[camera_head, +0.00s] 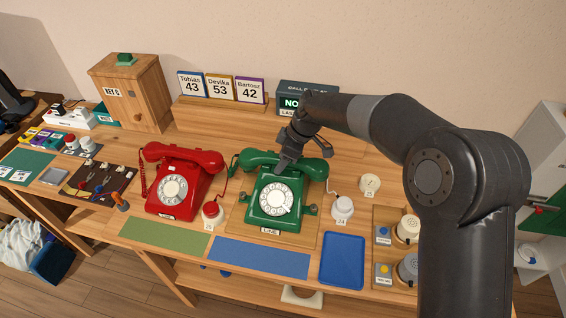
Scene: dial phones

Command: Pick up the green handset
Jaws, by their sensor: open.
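The green handset (256,158) lies across the top of the green dial phone (264,219), in its cradle. The phone stands on a wooden board in the middle of the desk. My gripper (288,167) is open and points down over the middle of the handset. Its fingers and wrist cover part of the handset. I cannot tell from this view whether the fingers touch it or straddle it.
A red dial phone (182,193) with its own handset stands to the left. A white round knob (342,207) and a blue tray (343,262) are at the right. Name cards (220,88) and a wooden cabinet (133,90) stand behind. Blue and green mats lie in front.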

